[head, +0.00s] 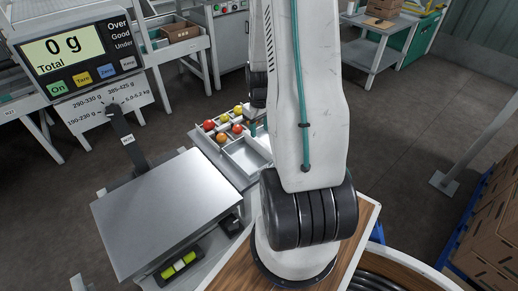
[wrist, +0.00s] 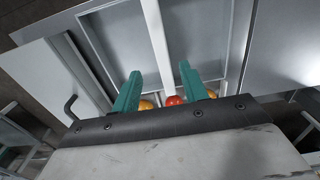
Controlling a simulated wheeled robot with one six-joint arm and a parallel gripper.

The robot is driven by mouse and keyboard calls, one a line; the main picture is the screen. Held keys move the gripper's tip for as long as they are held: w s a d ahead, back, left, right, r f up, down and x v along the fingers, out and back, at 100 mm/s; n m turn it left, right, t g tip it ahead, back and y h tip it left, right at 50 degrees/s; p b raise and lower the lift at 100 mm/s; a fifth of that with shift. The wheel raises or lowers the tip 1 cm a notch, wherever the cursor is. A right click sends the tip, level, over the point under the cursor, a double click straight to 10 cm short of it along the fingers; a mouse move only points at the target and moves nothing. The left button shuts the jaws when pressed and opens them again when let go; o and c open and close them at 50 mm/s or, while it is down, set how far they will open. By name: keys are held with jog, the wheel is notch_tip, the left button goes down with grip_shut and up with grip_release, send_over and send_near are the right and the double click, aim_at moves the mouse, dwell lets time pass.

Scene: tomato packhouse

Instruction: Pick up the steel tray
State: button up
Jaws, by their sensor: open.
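In the head view a pale grey metal tray (head: 245,158) with compartments sits beyond the scale, with tomatoes in its far compartments and a bare near one. I cannot tell for sure that this is the steel tray. In the wrist view its pale divider (wrist: 156,40) runs up between two bare compartments. My gripper (wrist: 160,71) is open and empty over this tray, its teal fingers apart on either side of the divider. I cannot tell the height between them. In the head view my arm hides most of the gripper and part of the tray.
A scale with a flat steel platform (head: 165,210) stands at the left, close to the tray; its display (head: 62,50) reads 0 g. Red and yellow tomatoes (wrist: 173,100) show behind the fingers. Cardboard boxes (head: 492,230) stand at the right edge, with open floor before them.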

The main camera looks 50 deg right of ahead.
aim_at(259, 141)
jog(key=f, duration=0.7)
jog(key=shift+a, duration=0.2)
grip_shut()
